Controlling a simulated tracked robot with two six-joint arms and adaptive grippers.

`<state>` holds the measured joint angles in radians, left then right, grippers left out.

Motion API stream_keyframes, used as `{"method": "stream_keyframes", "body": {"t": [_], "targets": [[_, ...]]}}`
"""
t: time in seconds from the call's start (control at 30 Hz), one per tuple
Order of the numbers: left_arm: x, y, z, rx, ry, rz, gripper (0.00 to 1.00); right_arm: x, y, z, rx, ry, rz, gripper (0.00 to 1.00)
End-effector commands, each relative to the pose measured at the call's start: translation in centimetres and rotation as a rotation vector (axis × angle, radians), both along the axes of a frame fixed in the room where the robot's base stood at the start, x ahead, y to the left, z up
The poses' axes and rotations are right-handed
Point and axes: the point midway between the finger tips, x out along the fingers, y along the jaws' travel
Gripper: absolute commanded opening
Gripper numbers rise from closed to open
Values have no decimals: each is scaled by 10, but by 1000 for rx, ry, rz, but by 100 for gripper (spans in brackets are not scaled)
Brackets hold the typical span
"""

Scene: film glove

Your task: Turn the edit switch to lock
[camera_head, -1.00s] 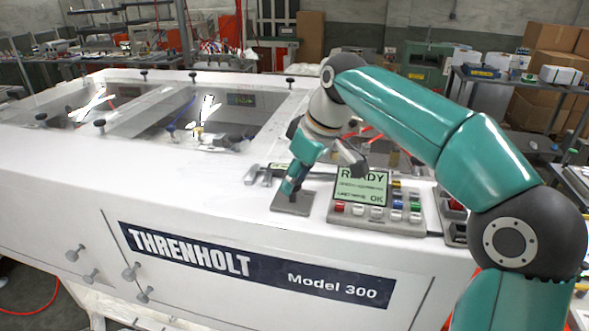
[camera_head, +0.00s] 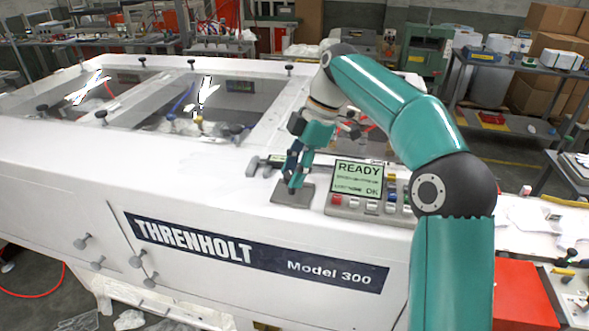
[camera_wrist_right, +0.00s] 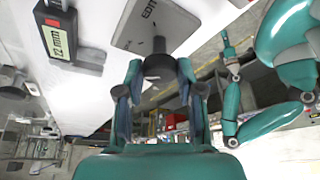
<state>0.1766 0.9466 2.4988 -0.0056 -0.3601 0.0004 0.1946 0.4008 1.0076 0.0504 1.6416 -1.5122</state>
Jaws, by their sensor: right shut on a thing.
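The edit switch is a grey plate (camera_head: 285,195) on the white machine top, left of the READY panel. In the right wrist view its plate (camera_wrist_right: 128,36) shows the word EDIT and a thin dark pointer mark. The dark round switch knob (camera_wrist_right: 159,66) stands out from the plate. My right gripper (camera_wrist_right: 158,72) is shut on this knob, one finger on each side. In the head view the right gripper (camera_head: 293,182) points down onto the plate and hides the knob. The LOCK label cannot be made out. My left gripper is not seen in the head view.
The control panel (camera_head: 358,178) with a READY screen and coloured buttons is just right of the switch. A grey gauge with a display (camera_wrist_right: 60,32) lies beside the switch. Several dark knobs stand along the machine's top (camera_head: 60,150).

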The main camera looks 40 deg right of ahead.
Motion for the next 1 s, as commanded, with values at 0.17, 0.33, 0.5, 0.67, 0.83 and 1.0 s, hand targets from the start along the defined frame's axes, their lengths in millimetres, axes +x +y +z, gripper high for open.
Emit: {"method": "stream_keyframes", "body": {"t": [0.17, 0.33, 0.5, 0.67, 0.83, 1.0], "targets": [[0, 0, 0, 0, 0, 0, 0, 2, -2, 1, -3, -5, 104, 2], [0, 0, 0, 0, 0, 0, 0, 2, -2, 1, -3, -6, 166, 2], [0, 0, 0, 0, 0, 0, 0, 2, -2, 1, -4, -5, 195, 2], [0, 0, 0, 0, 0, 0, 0, 2, -2, 1, -5, -6, 200, 2], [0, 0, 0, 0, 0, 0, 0, 2, -2, 1, -4, -6, 200, 2], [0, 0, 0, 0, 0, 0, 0, 2, -2, 1, -4, -6, 200, 53]]}}
